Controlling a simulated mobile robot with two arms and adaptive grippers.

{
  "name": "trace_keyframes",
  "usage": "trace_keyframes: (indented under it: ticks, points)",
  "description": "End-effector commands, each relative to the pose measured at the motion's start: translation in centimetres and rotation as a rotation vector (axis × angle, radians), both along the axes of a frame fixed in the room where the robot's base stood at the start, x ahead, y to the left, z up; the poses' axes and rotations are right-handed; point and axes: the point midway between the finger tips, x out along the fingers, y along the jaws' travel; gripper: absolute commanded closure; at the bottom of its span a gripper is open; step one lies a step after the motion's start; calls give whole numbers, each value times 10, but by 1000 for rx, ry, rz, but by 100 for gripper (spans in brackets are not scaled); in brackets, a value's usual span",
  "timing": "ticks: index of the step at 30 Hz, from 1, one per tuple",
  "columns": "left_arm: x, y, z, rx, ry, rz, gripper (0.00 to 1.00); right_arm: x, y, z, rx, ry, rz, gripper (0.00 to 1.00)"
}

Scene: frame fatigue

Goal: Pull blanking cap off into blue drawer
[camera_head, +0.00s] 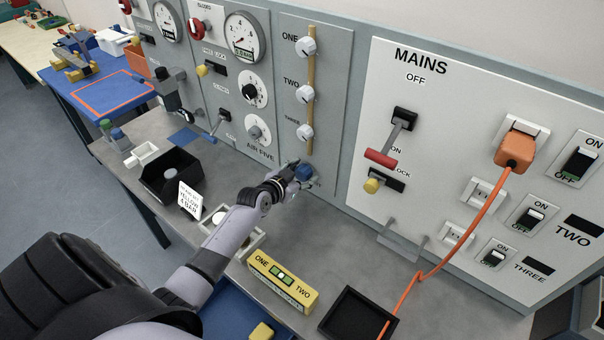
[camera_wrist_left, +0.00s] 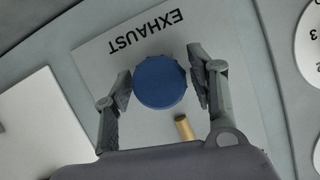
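The blue blanking cap (camera_head: 304,173) sits low on the grey panel at the back of the bench. In the left wrist view the round blue cap (camera_wrist_left: 160,82) is on a plate marked EXHAUST. My left gripper (camera_head: 297,170) is at the cap, and in the left wrist view its two fingers (camera_wrist_left: 161,84) stand on either side of it. The fingers are apart, with a narrow gap showing at the right one; contact at the left one is unclear. The blue drawer (camera_head: 222,308) shows below the bench's front edge, partly hidden by my left arm. My right gripper is not in view.
A yellow ONE/TWO box (camera_head: 282,281) and a black tray (camera_head: 357,318) lie near the bench front. A yellow block (camera_head: 262,331) shows at the drawer. A black bin (camera_head: 171,176) stands left. An orange cable (camera_head: 455,235) hangs at right. A brass-coloured pin (camera_wrist_left: 184,128) is beside the cap.

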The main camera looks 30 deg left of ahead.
Motion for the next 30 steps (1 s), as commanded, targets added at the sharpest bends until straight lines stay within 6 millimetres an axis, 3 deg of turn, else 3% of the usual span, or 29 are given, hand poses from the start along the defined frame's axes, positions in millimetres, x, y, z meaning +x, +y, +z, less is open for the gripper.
trace_keyframes:
  ticks: [17, 18, 30]
  points:
    - [0, 0, 0, 0, 0, 0, 88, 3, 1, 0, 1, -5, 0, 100]
    - [0, 0, 0, 0, 0, 0, 64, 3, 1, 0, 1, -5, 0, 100]
    - [0, 0, 0, 0, 0, 0, 91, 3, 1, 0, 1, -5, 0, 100]
